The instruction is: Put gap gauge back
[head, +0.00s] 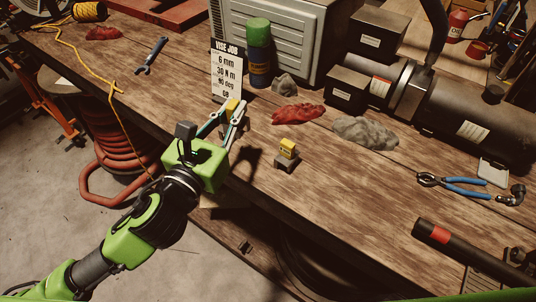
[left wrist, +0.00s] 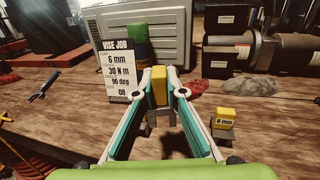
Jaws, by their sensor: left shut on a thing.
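My left gripper (head: 228,116) is shut on a small yellow block, the gap gauge (head: 232,105), above the near edge of the bench. In the left wrist view the gauge (left wrist: 159,88) stands upright between the fingertips. A grey piece shows partly below it; the fingers hide whether they touch. A second yellow gauge (head: 288,146) sits on a small grey stand (head: 286,163) to the right of my gripper. In the left wrist view this second gauge (left wrist: 224,116) reads 8 mm. My right gripper is not in view.
A white VISE JOB card (head: 226,72) stands just behind my gripper, beside a green-topped can (head: 258,50). Red (head: 299,114) and grey rags (head: 365,132) lie behind the second gauge. Blue-handled pliers (head: 468,187) lie at right. The bench front middle is clear.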

